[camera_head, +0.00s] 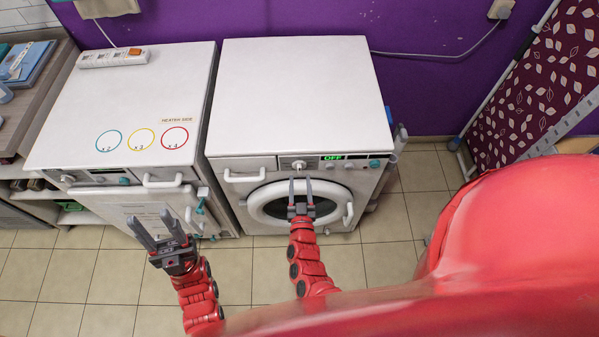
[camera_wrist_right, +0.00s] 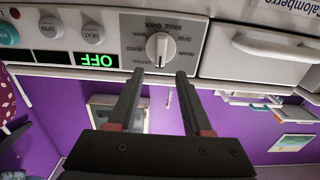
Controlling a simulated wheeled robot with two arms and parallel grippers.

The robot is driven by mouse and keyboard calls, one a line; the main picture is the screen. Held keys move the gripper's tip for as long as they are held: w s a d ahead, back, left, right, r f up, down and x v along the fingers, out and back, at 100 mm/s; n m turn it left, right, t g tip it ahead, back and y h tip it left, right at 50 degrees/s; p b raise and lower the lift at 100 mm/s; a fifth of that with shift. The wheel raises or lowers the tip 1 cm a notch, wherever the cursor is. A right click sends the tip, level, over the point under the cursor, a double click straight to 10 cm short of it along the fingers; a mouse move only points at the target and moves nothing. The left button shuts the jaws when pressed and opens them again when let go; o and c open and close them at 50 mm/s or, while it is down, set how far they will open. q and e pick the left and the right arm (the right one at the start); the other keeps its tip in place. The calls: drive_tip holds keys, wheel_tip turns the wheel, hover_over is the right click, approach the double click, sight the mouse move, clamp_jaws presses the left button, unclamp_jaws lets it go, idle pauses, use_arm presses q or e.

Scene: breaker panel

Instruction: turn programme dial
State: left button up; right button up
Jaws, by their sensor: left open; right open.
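The programme dial (camera_head: 299,165) is a white knob on the front panel of the right washing machine (camera_head: 300,90). In the right wrist view the dial (camera_wrist_right: 160,48) shows large, ringed by programme words on a grey plate. My right gripper (camera_head: 300,181) is open, its fingers pointing at the dial. In the wrist view the fingertips (camera_wrist_right: 159,74) appear just short of the knob, one towards each side; contact cannot be told. My left gripper (camera_head: 148,217) is open and empty in front of the left machine (camera_head: 130,90).
A green OFF display (camera_wrist_right: 97,60) sits beside the dial, with SPIN (camera_wrist_right: 51,27) and HEAT (camera_wrist_right: 93,33) buttons further along. The drawer handle (camera_head: 245,175) is on the dial's other side. The round door (camera_head: 268,205) is below. A power strip (camera_head: 114,57) lies on the left machine.

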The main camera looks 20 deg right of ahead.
sight(300, 168)
drive_tip(key=x, duration=0.4)
clamp_jaws()
idle(0.4)
